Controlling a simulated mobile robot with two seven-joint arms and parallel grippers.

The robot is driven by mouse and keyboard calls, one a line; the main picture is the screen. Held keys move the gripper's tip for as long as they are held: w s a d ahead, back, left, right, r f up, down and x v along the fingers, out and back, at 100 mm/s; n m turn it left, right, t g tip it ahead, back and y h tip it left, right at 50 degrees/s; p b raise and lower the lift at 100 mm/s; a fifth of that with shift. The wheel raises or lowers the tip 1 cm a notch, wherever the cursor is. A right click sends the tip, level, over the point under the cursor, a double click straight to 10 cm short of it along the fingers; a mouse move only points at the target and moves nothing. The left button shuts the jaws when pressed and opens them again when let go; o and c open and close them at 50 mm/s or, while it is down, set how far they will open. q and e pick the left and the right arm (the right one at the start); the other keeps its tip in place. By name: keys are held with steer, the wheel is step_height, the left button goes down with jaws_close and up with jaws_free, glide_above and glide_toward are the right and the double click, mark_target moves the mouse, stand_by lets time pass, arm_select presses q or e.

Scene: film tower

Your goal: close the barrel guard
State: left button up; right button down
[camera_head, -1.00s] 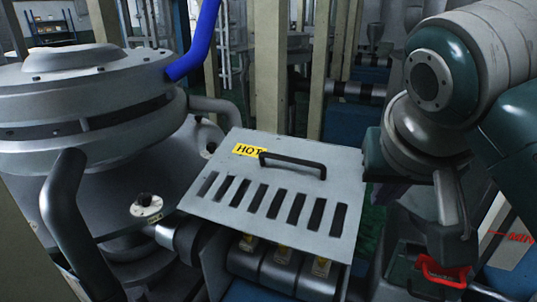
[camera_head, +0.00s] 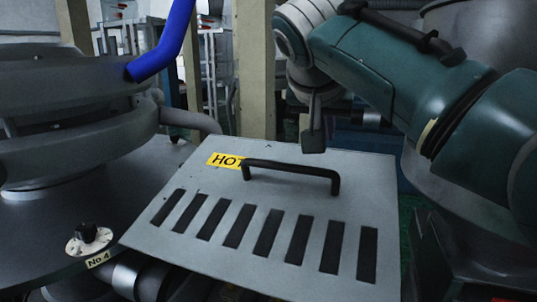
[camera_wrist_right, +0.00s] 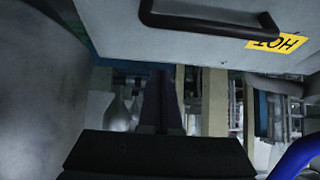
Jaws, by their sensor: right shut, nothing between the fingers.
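The barrel guard (camera_head: 215,248) is a grey plate with a row of dark slots, a yellow HOT label (camera_head: 222,160) and a black bar handle (camera_head: 290,172). It lies over the barrel (camera_head: 150,283), of which only a part shows at lower left. I cannot tell whether the guard is fully down. My right gripper (camera_head: 313,140) is shut and empty, pointing down at the guard's far edge, behind the handle; contact is unclear. In the right wrist view the guard (camera_wrist_right: 190,45) fills the top, with the gripper (camera_wrist_right: 160,100) below it. My left gripper is out of view.
A large grey round hopper body (camera_head: 70,130) stands at the left, with a blue hose (camera_head: 165,45) above it. A knob (camera_head: 88,238) marked No 4 sits in front of it. Upright beige posts (camera_head: 254,75) stand behind the guard.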

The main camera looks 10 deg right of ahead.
steer(key=x, duration=0.3)
steer(key=shift+d+f, duration=0.1)
steer(key=shift+f, duration=0.15)
steer(key=shift+s+a+f+p, duration=0.55)
steer(key=shift+s+p, duration=0.1)
steer(key=shift+s, duration=0.1)
steer(key=shift+s+a+f, duration=0.35)
steer(key=shift+s+f, duration=0.05)
steer(key=shift+s, duration=0.15)
